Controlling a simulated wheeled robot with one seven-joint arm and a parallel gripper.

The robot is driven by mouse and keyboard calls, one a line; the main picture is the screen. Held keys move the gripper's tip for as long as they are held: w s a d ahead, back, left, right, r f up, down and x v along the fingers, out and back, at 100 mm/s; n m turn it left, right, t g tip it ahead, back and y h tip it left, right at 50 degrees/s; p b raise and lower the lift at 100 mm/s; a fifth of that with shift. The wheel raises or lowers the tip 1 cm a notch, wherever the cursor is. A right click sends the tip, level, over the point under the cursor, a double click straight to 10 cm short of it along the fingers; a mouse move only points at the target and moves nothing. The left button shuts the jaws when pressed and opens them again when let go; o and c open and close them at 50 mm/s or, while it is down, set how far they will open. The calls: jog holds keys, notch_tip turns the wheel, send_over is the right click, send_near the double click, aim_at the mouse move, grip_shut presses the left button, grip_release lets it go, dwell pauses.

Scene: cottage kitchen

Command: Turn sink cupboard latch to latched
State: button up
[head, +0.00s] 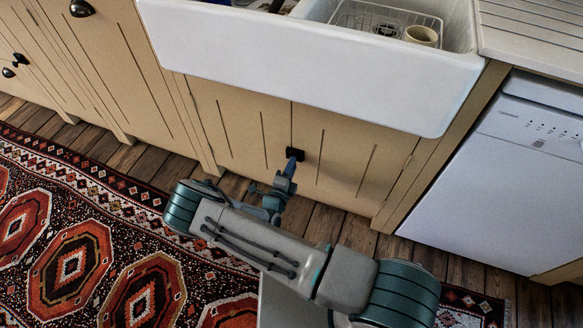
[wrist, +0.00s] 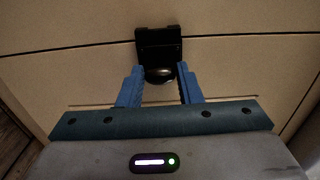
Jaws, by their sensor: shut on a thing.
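The sink cupboard latch (wrist: 158,42) is a small black fitting with a rounded dark knob at its near end. It sits at the seam between the beige sink cupboard doors (head: 242,128) below the white sink. My gripper (wrist: 160,70) has its two blue fingers on either side of the knob and is shut on it. In the head view my gripper (head: 291,163) reaches the latch, partly covering it. The knob's exact turn is hard to tell; the doors look closed.
The white sink (head: 310,68) juts out above the doors and holds a wire rack with a cream cup (head: 421,36). A white dishwasher (head: 500,170) stands right. A patterned red rug (head: 75,260) covers the wooden floor at left.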

jog(key=o, duration=1)
jog(key=p+v, duration=0.2)
jog(key=v, duration=1.1)
jog(key=shift+s, duration=0.4)
jog(key=shift+r, duration=0.1)
